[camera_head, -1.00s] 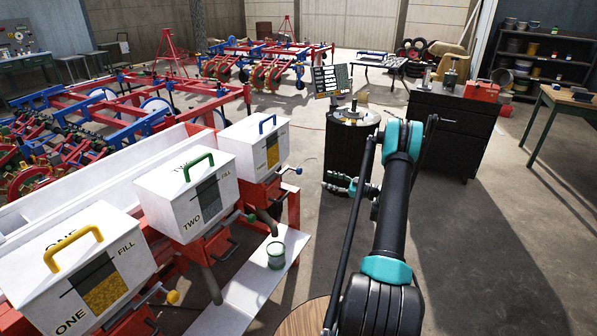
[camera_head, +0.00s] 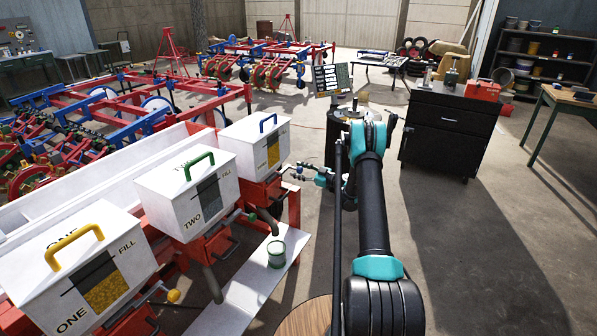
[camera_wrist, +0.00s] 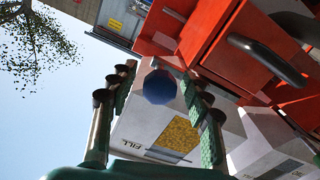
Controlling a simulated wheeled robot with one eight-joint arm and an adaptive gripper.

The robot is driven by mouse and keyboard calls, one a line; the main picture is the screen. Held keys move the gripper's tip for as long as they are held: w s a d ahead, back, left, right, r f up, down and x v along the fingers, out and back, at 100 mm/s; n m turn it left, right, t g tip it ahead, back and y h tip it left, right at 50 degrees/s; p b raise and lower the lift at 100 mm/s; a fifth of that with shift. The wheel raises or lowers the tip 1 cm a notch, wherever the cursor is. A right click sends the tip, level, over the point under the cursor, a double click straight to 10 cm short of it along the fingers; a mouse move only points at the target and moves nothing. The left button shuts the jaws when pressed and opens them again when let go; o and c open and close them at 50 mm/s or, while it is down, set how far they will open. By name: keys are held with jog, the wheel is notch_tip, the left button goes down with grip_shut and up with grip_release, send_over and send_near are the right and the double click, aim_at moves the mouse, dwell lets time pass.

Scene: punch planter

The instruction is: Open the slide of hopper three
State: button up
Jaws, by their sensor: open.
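Hopper three is the far white box (camera_head: 240,150) with the blue handle (camera_head: 267,124) in the head view. Its slide ends in a blue knob (camera_head: 299,169) on the box's right side. In the wrist view the blue knob (camera_wrist: 159,87) shows between my two open fingers, with the white box and its yellow fill window (camera_wrist: 178,135) behind it. My gripper (camera_head: 312,174) is open beside the knob in the head view and also shows in the wrist view (camera_wrist: 159,70). I see no finger closed on the knob. The slide plate itself is hard to make out.
Hopper two (camera_head: 185,190) with a green handle and hopper one (camera_head: 75,265) with a yellow handle stand nearer. A green-rimmed can (camera_head: 276,255) stands on the white board (camera_head: 240,290) below. A dark cabinet (camera_head: 445,130) stands at the right; floor between is open.

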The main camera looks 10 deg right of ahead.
jog(key=shift+w+a, duration=0.1)
jog(key=shift+c, duration=0.4)
grip_shut()
